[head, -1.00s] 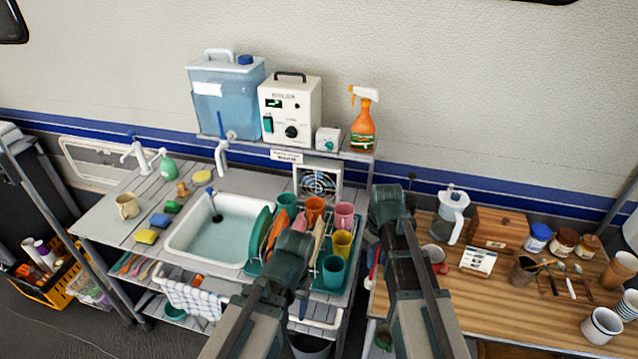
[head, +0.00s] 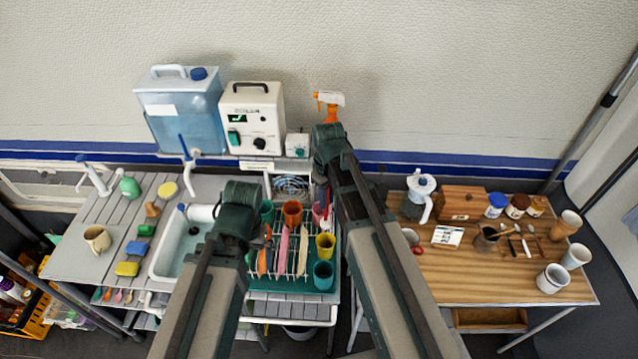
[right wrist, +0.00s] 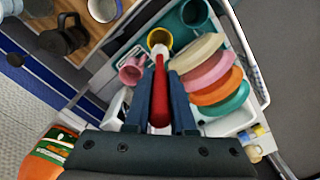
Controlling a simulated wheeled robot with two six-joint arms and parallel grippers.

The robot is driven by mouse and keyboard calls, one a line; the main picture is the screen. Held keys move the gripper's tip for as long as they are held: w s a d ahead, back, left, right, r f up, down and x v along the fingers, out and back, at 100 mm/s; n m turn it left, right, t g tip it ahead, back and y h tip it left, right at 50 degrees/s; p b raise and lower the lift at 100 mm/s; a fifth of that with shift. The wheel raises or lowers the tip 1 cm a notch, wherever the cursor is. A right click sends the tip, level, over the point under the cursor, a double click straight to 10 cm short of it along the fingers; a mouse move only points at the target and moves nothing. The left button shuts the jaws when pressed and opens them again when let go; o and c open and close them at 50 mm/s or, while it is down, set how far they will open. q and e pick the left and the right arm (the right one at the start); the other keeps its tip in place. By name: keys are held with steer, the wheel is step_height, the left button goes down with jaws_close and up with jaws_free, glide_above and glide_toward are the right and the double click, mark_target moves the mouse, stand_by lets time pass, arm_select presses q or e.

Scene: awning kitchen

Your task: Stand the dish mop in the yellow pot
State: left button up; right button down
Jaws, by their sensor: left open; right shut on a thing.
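My right gripper (right wrist: 158,75) is shut on the dish mop, whose red handle (right wrist: 160,88) shows between the fingers in the right wrist view. The yellow pot also shows in the head view (head: 326,246), upright among the cups at the right of the dish rack. I cannot tell whether the mop touches it. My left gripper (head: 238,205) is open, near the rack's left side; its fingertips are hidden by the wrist.
A pink cup (right wrist: 132,70) is close beside the held mop. Plates (right wrist: 208,72) and other cups crowd the green rack. The sink (head: 165,258) lies to the left. An orange spray bottle (right wrist: 48,155) and the boiler (head: 252,118) stand on the shelf behind.

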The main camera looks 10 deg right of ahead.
mark_target(327, 220)
steer(key=shift+s+d+f, duration=0.1)
steer(key=shift+s+f, duration=0.1)
steer(key=shift+w+f+b, duration=0.15)
steer(key=shift+f+b, duration=0.25)
steer(key=shift+b, duration=0.1)
step_height(327, 220, down, 12)
steer(key=b, duration=1.2)
steer(key=c, duration=0.7)
jaws_free()
steer(key=shift+r, duration=0.15)
step_height(327, 220, up, 14)
steer(key=p, duration=1.4)
steer(key=shift+f, duration=0.2)
